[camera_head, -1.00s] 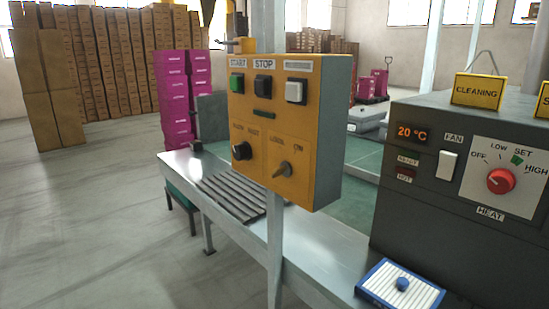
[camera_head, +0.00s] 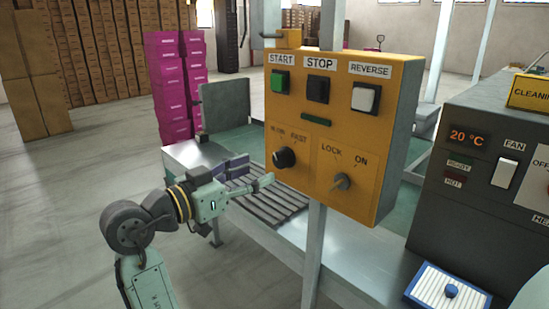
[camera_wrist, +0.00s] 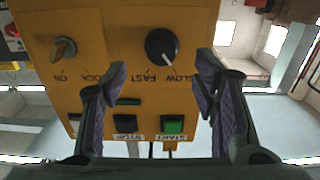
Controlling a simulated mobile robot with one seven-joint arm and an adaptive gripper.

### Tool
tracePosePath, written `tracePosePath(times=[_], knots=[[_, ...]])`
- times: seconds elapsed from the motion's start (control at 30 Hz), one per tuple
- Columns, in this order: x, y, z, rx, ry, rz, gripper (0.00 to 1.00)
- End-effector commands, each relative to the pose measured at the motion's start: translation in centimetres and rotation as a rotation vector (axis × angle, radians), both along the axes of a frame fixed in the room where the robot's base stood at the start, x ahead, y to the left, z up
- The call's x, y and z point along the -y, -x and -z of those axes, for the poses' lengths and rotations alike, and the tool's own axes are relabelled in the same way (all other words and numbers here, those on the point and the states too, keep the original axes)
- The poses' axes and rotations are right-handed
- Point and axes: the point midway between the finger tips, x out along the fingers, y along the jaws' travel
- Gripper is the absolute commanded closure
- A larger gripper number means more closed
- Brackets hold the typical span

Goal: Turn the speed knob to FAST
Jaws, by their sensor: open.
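The black speed knob (camera_head: 285,157) is at the lower left of the yellow control panel (camera_head: 345,115), under SLOW and FAST labels. In the upside-down wrist view the knob (camera_wrist: 161,45) shows a white mark that seems to point toward SLOW. My gripper (camera_head: 258,172) is open and empty, left of the panel in the head view, pointing at it. In the wrist view its two purple-padded fingers (camera_wrist: 161,80) stand wide apart, with the knob beyond and between them. The knob appears untouched.
A LOCK/ON switch (camera_head: 341,182) sits right of the knob. Green START (camera_head: 280,82), black STOP (camera_head: 318,89) and white REVERSE (camera_head: 366,97) buttons are above. A slatted conveyor (camera_head: 262,200) runs below. A grey heater unit (camera_head: 480,160) stands to the right.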

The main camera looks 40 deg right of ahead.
Motion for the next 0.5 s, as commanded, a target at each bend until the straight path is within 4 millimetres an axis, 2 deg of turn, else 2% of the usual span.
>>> tracePosePath(times=[0.03, 0.23, 0.4, 0.5], knots=[[1.1, 0.0, -0.3, -0.002, -0.001, 0.004, 0.45], [4.7, -0.3, -0.2, -0.002, -0.001, 0.001, 0.45], [6.5, -0.6, -0.2, -0.001, 0.001, -0.002, 0.45], [7.0, -0.6, -0.1, 0.0, 0.002, -0.004, 0.45]])
